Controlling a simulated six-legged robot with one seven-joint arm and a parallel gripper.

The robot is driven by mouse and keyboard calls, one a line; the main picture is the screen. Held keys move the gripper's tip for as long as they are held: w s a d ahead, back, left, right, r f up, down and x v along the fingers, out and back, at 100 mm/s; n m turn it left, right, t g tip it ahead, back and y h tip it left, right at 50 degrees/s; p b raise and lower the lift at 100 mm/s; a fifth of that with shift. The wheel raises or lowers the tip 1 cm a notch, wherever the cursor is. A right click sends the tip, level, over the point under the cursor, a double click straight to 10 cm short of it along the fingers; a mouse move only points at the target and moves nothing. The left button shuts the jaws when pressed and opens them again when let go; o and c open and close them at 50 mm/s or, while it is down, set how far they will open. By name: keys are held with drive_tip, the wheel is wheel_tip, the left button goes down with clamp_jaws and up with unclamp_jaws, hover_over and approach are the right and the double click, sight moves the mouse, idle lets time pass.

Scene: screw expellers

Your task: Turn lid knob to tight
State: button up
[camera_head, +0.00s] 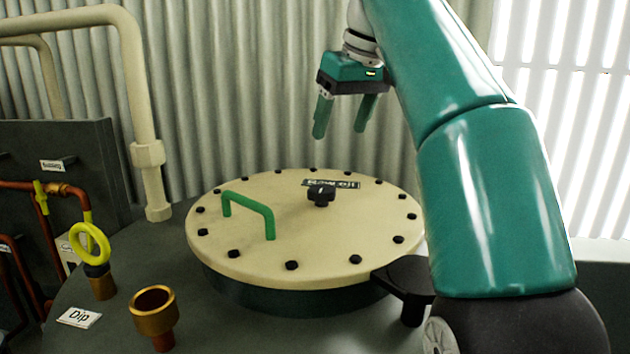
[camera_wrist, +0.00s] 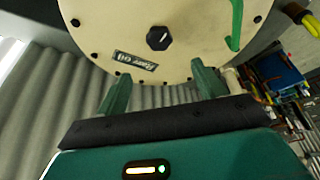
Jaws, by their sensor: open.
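The lid (camera_head: 300,250) is a round cream disc with black bolts around its rim, lying on a dark tank. A black lid knob (camera_head: 320,194) with a pale pointer mark stands near its middle, beside a label plate (camera_head: 331,184). My gripper (camera_head: 342,134) is open and empty, pointing down above and behind the knob, clear of the lid. In the wrist view the knob (camera_wrist: 159,38) shows beyond and between the green fingers (camera_wrist: 160,82), untouched. Its mark runs at a slant there. A green handle (camera_head: 250,212) arches over the lid's left part.
A yellow ring (camera_head: 90,243) on a brown plug, an open brass cup (camera_head: 153,310) and a "Dip" label (camera_head: 79,317) are at the left front. A thick cream pipe (camera_head: 140,110) rises at the left. A corrugated wall stands behind. The air above the knob is free.

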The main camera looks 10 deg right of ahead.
sight(322, 188)
drive_tip(key=x, duration=1.3)
drive_tip(key=shift+w+d+f, duration=0.1)
drive_tip(key=shift+w+f, duration=0.05)
drive_tip(key=shift+f, duration=0.15)
drive_tip(key=c, duration=1)
